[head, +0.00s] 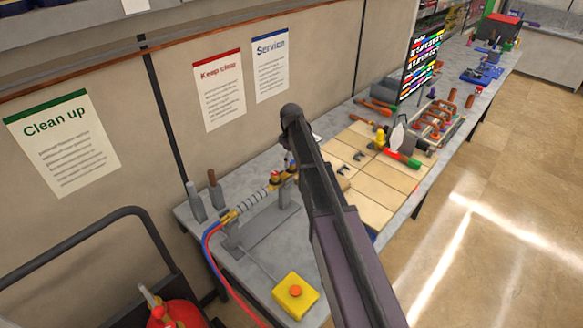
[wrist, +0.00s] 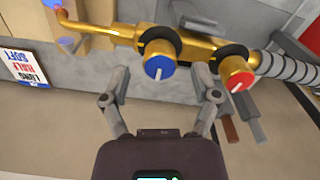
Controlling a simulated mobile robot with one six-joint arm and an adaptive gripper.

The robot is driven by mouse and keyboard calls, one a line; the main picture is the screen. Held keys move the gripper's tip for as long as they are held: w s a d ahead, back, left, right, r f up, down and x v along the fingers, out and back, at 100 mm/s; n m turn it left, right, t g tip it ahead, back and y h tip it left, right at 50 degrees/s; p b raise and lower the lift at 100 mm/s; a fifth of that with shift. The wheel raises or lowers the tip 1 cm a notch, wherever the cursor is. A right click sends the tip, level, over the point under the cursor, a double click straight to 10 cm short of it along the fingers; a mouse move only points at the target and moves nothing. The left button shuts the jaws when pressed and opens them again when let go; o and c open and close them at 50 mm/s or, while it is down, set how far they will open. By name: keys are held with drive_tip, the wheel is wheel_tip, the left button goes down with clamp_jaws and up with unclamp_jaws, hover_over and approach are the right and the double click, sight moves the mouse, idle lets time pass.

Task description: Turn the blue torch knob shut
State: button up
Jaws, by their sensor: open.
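The blue torch knob (wrist: 159,66) is a round blue cap with a white line, on the brass torch body (wrist: 113,36) in the wrist view. A red knob (wrist: 237,78) with a white line sits to its right. My gripper (wrist: 162,83) is open, its two fingers spread to the left and right of the blue knob. I cannot tell whether either finger touches it. In the head view the brass torch (head: 275,182) rests on a grey stand, and my arm covers part of it. The blue knob is too small to make out there.
A ribbed grey handle (head: 250,202) and red and blue hoses (head: 208,240) run left from the torch. A yellow box with a red button (head: 295,296) stands at the bench front. Light tiles (head: 370,205) with tools lie right of my arm. Two upright rods stand at the left end.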

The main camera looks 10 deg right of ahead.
drive_tip(key=shift+f+b, duration=0.65)
drive_tip(key=shift+f, duration=0.25)
clamp_jaws()
